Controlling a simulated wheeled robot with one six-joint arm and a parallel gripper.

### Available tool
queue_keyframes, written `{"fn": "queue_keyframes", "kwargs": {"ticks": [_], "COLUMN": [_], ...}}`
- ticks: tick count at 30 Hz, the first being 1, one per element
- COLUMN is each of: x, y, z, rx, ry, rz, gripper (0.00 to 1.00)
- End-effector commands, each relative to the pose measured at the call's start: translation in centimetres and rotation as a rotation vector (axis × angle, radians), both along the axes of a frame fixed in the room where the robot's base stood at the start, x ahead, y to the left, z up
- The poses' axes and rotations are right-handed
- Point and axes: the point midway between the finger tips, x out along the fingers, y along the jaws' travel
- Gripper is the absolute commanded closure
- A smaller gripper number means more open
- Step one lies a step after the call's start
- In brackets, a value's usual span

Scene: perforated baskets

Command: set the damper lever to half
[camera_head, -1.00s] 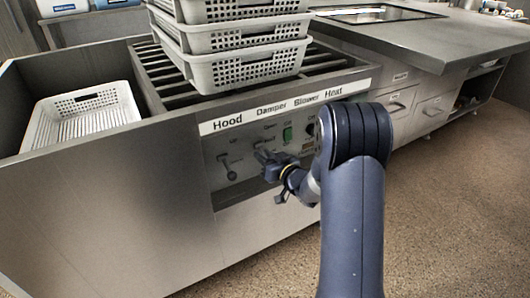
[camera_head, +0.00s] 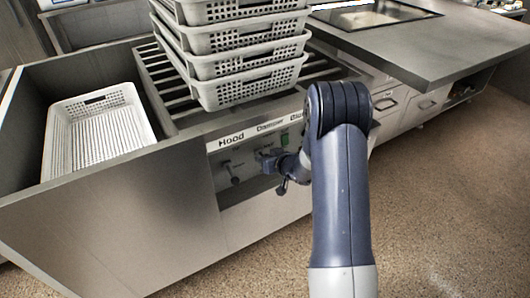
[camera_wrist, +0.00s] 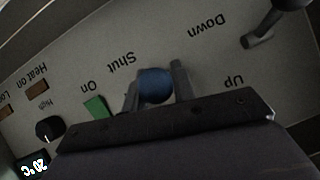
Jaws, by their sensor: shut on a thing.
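The damper lever ends in a round blue knob (camera_wrist: 155,87), between the two fingers of my gripper (camera_wrist: 154,82) in the wrist view. My gripper is shut on it. The wrist view is upside down, with the word "Shut" just beyond the knob; the other damper marks are hidden behind my gripper. In the head view my gripper (camera_head: 267,161) is at the front panel (camera_head: 222,160), under the label "Damper". The lever itself is too small and covered there to read its setting.
The hood lever (camera_head: 234,174) stands left of my gripper and also shows in the wrist view (camera_wrist: 265,30). A green switch (camera_wrist: 95,107) and a black dial (camera_wrist: 48,129) lie on the other side. Stacked baskets (camera_head: 245,68) stand above the panel. The floor in front is clear.

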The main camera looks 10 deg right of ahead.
Motion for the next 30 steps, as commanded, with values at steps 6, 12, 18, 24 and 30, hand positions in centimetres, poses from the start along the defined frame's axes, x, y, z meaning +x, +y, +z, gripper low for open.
{"fn": "queue_keyframes", "kwargs": {"ticks": [6, 12, 18, 24, 30], "x": [-0.02, -0.02, -0.02, -0.02, 0.0], "y": [0.08, 0.07, 0.08, 0.05, 0.03], "z": [0.2, 0.09, 0.06, 0.07, 0.08], "rx": [-0.007, -0.009, -0.008, -0.009, -0.009], "ry": [0.024, 0.029, 0.029, 0.029, 0.028], "rz": [0.002, 0.001, 0.002, 0.001, 0.001], "gripper": [1.0, 1.0, 1.0, 0.63, 0.55]}}
